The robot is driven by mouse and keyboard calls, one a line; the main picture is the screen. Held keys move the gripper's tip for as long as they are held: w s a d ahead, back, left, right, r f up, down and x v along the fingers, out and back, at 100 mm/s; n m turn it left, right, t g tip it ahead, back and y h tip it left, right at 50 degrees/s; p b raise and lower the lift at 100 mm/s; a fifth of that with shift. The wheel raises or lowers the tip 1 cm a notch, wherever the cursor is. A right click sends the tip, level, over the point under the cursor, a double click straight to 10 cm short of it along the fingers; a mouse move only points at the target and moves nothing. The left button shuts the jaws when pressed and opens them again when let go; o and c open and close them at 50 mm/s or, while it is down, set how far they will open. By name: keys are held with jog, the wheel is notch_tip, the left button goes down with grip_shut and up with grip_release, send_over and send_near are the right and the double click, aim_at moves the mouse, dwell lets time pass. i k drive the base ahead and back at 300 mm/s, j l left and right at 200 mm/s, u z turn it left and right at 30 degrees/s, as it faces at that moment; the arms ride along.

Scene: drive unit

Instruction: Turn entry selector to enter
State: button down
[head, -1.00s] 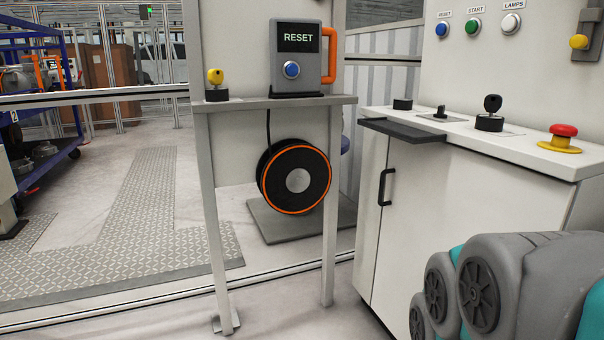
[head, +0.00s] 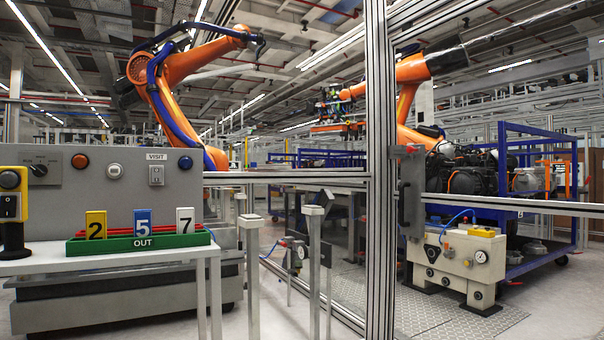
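A grey control panel (head: 95,200) stands at the left of the head view. A black rotary selector (head: 38,170) sits near its upper left corner, with small marks above it that are too small to read. I cannot tell for sure that it is the entry selector, nor which mark it points to. To its right are an orange-red round button or lamp (head: 80,161), a white round one (head: 114,171), a small switch plate (head: 156,175) under a VISIT label, and a blue round one (head: 185,162). My gripper is not in view.
A white table (head: 110,259) before the panel bears a green OUT tray (head: 140,242) with number tags 2, 5 and 7. A yellow-and-black device (head: 12,205) stands at the left edge. Fence posts (head: 379,180) and a low gate post (head: 313,265) stand right of the table.

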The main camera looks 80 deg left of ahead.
aim_at(39, 170)
jog(key=j+u, duration=0.1)
jog(key=u, duration=3.75)
